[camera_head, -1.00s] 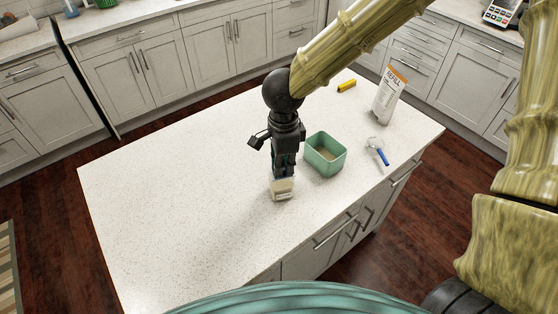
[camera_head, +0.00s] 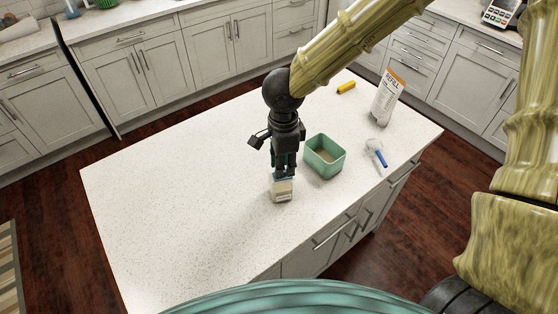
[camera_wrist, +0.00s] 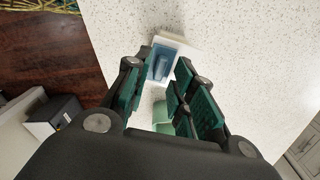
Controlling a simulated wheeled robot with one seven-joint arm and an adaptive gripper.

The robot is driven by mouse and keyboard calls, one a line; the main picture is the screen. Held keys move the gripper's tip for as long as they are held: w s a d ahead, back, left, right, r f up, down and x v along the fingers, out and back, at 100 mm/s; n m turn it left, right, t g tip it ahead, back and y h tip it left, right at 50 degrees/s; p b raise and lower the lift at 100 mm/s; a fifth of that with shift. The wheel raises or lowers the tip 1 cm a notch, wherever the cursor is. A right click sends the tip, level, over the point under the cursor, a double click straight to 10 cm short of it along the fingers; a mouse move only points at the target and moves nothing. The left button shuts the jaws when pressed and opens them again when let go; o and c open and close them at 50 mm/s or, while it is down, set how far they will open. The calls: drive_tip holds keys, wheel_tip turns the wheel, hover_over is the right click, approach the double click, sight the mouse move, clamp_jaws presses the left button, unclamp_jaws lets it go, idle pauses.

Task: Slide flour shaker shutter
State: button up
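The flour shaker (camera_head: 282,192) is a small pale box with a blue top, standing on the white island. In the wrist view its pale rim (camera_wrist: 178,40) surrounds a blue shutter with a raised tab (camera_wrist: 161,68). My gripper (camera_head: 284,173) points down over the shaker's top. In the wrist view my gripper (camera_wrist: 165,70) has its green-padded fingers apart, one on either side of the tab. I cannot tell whether a finger touches the tab. My fingers hide part of the shaker's top.
A green open bin (camera_head: 325,165) stands close right of the shaker. A blue-handled scoop (camera_head: 377,153), a refill bag (camera_head: 387,97) and a yellow object (camera_head: 346,87) lie or stand farther right and back. The left of the island (camera_head: 170,190) is clear.

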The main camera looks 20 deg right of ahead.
drive_tip(key=shift+r+p, duration=2.85)
drive_tip(key=shift+p, duration=0.55)
